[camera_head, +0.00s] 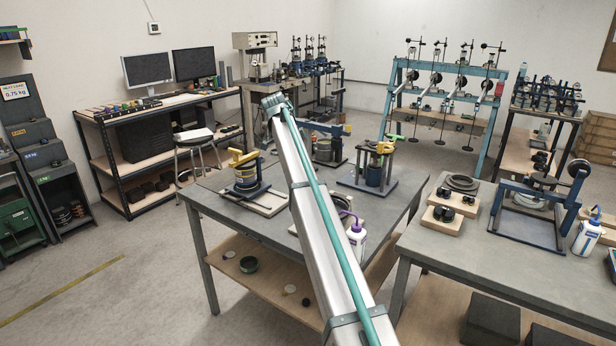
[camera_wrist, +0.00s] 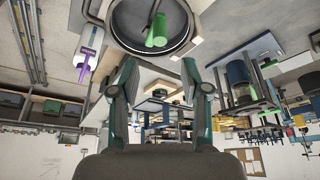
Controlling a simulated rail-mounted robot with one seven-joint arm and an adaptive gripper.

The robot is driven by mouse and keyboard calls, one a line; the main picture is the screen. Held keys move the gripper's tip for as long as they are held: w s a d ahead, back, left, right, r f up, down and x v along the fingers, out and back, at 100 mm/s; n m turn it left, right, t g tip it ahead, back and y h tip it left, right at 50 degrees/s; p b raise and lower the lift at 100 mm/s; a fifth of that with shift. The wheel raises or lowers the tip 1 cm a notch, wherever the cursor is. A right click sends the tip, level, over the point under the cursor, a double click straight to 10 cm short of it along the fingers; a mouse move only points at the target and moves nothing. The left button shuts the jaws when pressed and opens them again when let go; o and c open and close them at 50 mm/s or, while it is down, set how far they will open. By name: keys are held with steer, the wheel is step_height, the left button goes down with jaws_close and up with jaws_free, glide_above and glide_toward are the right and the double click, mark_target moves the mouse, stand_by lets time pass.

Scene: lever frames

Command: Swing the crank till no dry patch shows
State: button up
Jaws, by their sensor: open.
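In the wrist view a round dark-rimmed pan (camera_wrist: 118,38) shows at the top, cut by the frame edge. A green upright handle (camera_wrist: 157,30) stands inside it, seemingly the crank's grip. The pan's floor looks grey; I cannot tell wet from dry on it. My gripper (camera_wrist: 158,75) is open and empty, its two fingers spread apart below the pan in the picture and not touching the handle.
On the near table (camera_head: 227,203) stand a yellow-topped device (camera_head: 246,178), a green-and-yellow device (camera_head: 377,165) and a purple-capped wash bottle (camera_head: 356,240). A blue lever frame (camera_head: 530,210) stands on the right table. Open floor lies at left.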

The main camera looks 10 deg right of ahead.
steer(key=shift+v, duration=1.2)
steer(key=shift+f, duration=0.1)
